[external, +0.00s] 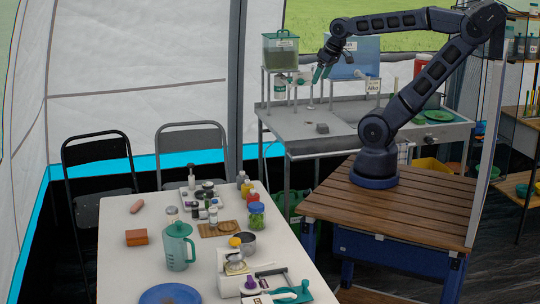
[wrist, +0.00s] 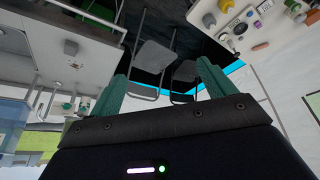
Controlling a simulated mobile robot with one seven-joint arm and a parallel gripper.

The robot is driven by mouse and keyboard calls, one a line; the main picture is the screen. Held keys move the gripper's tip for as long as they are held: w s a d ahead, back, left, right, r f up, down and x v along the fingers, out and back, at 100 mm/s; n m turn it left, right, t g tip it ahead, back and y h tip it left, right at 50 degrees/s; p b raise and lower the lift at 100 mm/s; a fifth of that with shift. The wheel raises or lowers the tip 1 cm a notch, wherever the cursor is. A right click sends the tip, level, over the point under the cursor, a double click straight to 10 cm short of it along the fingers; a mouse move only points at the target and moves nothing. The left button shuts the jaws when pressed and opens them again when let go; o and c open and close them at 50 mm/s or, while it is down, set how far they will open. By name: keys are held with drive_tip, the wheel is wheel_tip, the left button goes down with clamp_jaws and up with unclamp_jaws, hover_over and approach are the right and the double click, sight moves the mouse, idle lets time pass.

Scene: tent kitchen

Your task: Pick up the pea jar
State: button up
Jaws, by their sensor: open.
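A clear jar with green contents and a blue lid, which looks like the pea jar (external: 257,216), stands upright on the white table (external: 120,262) in the external view. It is beside a steel bowl and near the table's right edge. My gripper (external: 322,73) is high above the sink counter, well away from the jar and farther back. Its two green fingers are spread and empty, as the wrist view (wrist: 160,82) also shows. The wrist view catches part of the table at upper right, but I cannot make out the pea jar there.
Near the jar are a steel bowl (external: 244,243), a wooden board (external: 208,231) and several bottles. A teal pitcher (external: 178,247) and a blue plate (external: 170,294) are nearer the front. A slatted wooden table (external: 430,207) stands to the right. Two folding chairs are behind the white table.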

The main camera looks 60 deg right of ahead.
drive_tip(key=w+a+f+n+g, duration=0.1)
drive_tip(key=w+a+f+n, duration=0.2)
drive_tip(key=w+a+n, duration=0.5)
drive_tip(key=n+g, duration=0.4)
drive_tip(key=n, duration=1.4)
hover_over(256, 205)
drive_tip(key=f, duration=2.4)
drive_tip(key=shift+w+d, duration=0.25)
drive_tip(key=shift+d, duration=0.05)
drive_tip(key=shift+s+a+f, duration=0.15)
drive_tip(key=shift+f, duration=0.1)
drive_tip(key=shift+s+f, duration=0.1)
drive_tip(key=shift+f, duration=5.2)
